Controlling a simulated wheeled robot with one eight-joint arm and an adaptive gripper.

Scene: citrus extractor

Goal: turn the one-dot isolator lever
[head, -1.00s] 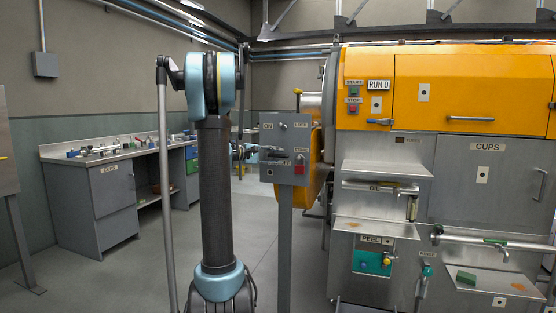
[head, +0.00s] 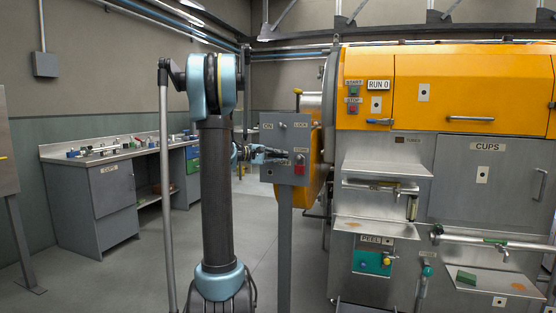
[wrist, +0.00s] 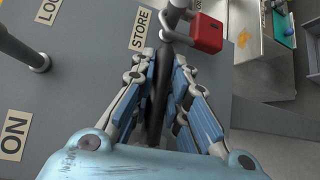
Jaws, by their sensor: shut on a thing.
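The grey isolator panel (head: 295,124) stands on a post in the middle of the head view, left of the yellow machine. My gripper (head: 277,156) reaches it from the left. In the wrist view my gripper (wrist: 170,58) is shut on the dark lever handle (wrist: 157,100), with blue-padded fingers on both sides of it. The lever runs up to a grey metal piece near the STORE label (wrist: 140,29). A red padlock-like block (wrist: 207,33) sits just right of there. The lever's dot mark cannot be made out, and my fingers hide part of the handle.
The yellow machine (head: 450,85) stands close on the right. A workbench (head: 105,190) is at left, with open floor between.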

